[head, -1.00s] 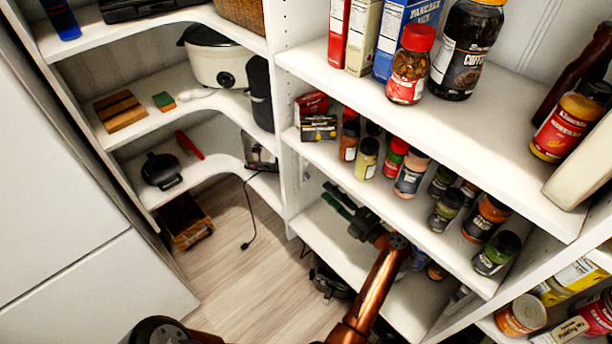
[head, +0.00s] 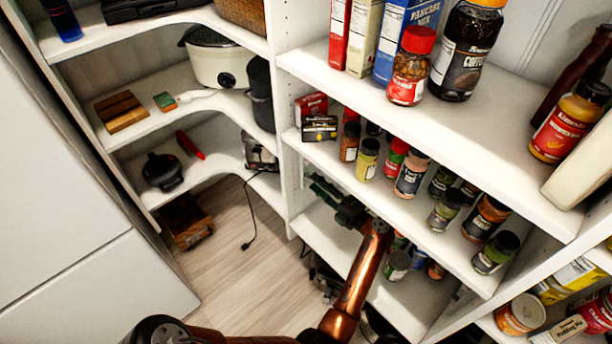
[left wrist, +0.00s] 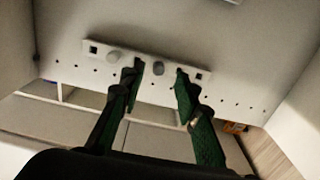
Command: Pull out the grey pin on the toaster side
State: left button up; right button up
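In the left wrist view a pale strip (left wrist: 190,76) with square holes is fixed to a white panel. A grey pin (left wrist: 159,69) sticks out near its middle, and a paler round pin (left wrist: 114,57) sits to its left. My left gripper (left wrist: 158,73) is open, with one green finger on each side of the grey pin in the picture; I cannot tell whether they touch it. In the head view the left gripper (head: 322,187) is beside the shelf divider, below the spice shelf. What looks like the toaster (head: 260,153) stands on the lower corner shelf. My right gripper is out of view.
The spice shelf (head: 335,152), with several jars, lies just above my left arm. A white lower shelf (head: 315,222) is beneath the gripper. A black cord (head: 246,215) hangs to the wood floor (head: 225,265), which is mostly clear.

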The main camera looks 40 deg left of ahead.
pick_arm(q)
jog(key=shift+w+a, duration=0.15)
jog(key=shift+a, duration=1.25)
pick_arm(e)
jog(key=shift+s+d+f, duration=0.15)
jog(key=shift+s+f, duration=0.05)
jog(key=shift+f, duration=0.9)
pick_arm(q)
jog(key=shift+r+p, duration=0.15)
jog(key=shift+p, duration=0.35)
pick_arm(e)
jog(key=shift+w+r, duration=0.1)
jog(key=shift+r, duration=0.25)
pick_arm(q)
jog(key=shift+c, duration=0.4)
grip_shut()
jog(key=shift+d, duration=0.2)
jog(key=shift+s+d, duration=0.15)
jog(key=shift+d, duration=1.3)
jog(key=shift+s+d, duration=0.1)
jog(key=shift+d, duration=1.3)
